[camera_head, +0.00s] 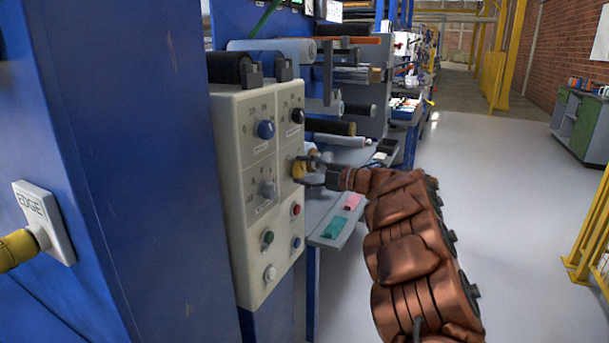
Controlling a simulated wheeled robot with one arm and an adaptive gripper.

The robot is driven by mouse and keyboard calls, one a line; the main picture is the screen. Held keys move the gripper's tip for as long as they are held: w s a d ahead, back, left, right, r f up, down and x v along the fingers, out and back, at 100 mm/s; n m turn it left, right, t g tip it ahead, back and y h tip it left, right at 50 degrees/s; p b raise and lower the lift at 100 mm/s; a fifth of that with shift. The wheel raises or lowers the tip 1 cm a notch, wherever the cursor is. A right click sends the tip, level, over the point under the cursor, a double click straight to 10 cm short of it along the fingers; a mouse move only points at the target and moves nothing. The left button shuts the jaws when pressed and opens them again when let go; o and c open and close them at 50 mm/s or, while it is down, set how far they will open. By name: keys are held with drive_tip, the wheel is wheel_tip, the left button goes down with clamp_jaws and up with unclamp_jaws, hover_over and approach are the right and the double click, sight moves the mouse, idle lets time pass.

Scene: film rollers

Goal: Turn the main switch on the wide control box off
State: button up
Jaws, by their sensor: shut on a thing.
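The wide control box (238,205) is a beige panel on the side of a blue machine frame, left of the middle.
A separate EDGE plate (43,222) with a yellow connector is on the blue frame (130,120) at far left. Rollers (335,128) and a shelf with a teal and a pink pad (340,218) lie behind the box. Open floor (490,200) lies to the right, with yellow railings beyond.

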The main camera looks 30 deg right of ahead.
idle(0.4)
drive_tip(key=o, duration=1.2)
drive_tip(key=shift+c, duration=0.2)
drive_tip(key=v, duration=1.2)
